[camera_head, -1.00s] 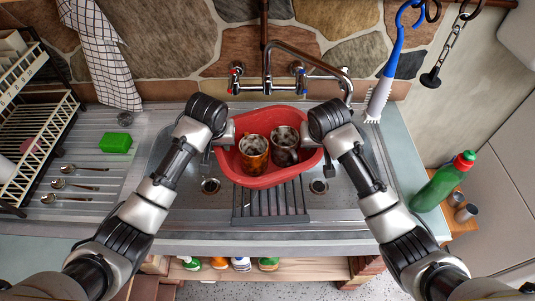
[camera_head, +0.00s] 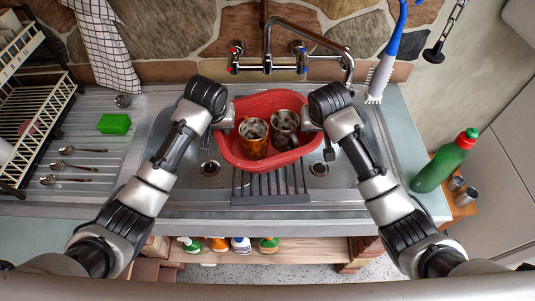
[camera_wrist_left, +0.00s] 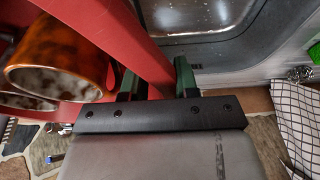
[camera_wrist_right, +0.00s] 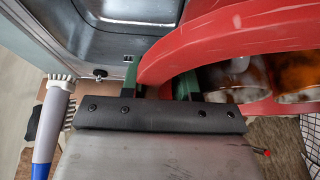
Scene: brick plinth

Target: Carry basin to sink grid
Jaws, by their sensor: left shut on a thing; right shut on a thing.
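The red basin (camera_head: 231,152) is in the sink area below the tap, over the back part of the dark slatted sink grid (camera_head: 270,188). The grid's front part shows uncovered. Two mottled brown mugs stand in the basin, one amber (camera_head: 253,144) and one darker (camera_head: 286,133). My left gripper (camera_head: 229,116) is shut on the basin's left wall, which passes between its fingers in the left wrist view (camera_wrist_left: 160,80). My right gripper (camera_head: 308,118) is shut on the right wall, also seen in the right wrist view (camera_wrist_right: 160,84). I cannot tell whether the basin touches the grid.
The tap (camera_head: 305,45) rises just behind the basin. A green sponge (camera_head: 115,123) and spoons (camera_head: 69,164) lie on the left drainer beside a dish rack (camera_head: 30,120). A green bottle (camera_head: 440,168) stands at right. A brush (camera_head: 381,75) hangs behind.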

